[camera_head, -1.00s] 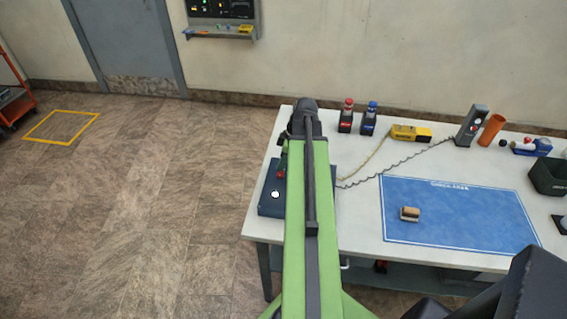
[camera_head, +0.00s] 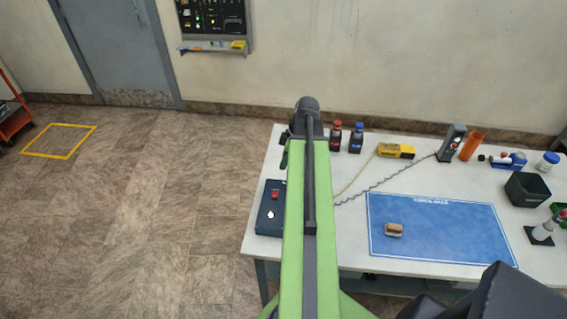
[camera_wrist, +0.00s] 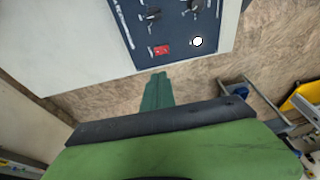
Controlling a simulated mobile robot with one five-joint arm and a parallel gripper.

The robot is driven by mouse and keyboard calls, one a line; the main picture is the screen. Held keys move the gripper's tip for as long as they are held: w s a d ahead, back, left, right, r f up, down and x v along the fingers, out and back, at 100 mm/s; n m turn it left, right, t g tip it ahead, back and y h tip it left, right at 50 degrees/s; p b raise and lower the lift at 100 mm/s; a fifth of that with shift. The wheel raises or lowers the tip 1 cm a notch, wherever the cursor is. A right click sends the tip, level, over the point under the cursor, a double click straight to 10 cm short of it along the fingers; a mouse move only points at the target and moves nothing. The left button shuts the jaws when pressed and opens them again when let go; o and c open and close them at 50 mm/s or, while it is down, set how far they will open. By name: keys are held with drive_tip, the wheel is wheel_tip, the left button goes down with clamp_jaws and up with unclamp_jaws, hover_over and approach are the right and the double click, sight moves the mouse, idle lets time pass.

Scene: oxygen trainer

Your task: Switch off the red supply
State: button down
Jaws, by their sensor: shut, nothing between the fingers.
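A dark blue control box (camera_head: 266,233) lies at the left end of the white table. It carries a red switch (camera_head: 275,194) and a bright white round spot, perhaps a lamp. In the wrist view the box face (camera_wrist: 184,10) shows the red switch (camera_wrist: 162,50), the white spot (camera_wrist: 197,41) and black knobs or levers. The switch's position cannot be told. My gripper (camera_wrist: 157,76) is shut and empty. Its dark green fingers point toward the red switch, with an apparent gap between them in the wrist view. In the head view my arm partly covers the box.
A red-capped bottle (camera_head: 336,135) and a blue-capped bottle (camera_head: 356,137) stand at the table's back, near a yellow device (camera_head: 396,150). A tan block (camera_head: 394,230) lies on the blue mat (camera_head: 450,225). Floor left of the table is open.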

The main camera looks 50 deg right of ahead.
drive_tip(key=w+a+f+m+g+b, duration=0.1)
drive_tip(key=w+a, duration=0.4)
drive_tip(key=a, duration=0.4)
drive_tip(key=w+a+f+m+g+b, duration=0.15)
drive_tip(key=w+a, duration=0.35)
drive_tip(key=a, duration=0.5)
drive_tip(key=w+a+f+m+h, duration=0.1)
drive_tip(key=a+m, duration=0.1)
drive_tip(key=a, duration=0.9)
drive_tip(key=w+a+f+m+h, duration=0.1)
drive_tip(key=a+m, duration=0.1)
drive_tip(key=a, duration=1)
drive_tip(key=shift+w+b, duration=0.25)
drive_tip(key=shift+b, duration=0.2)
drive_tip(key=shift+d, duration=0.1)
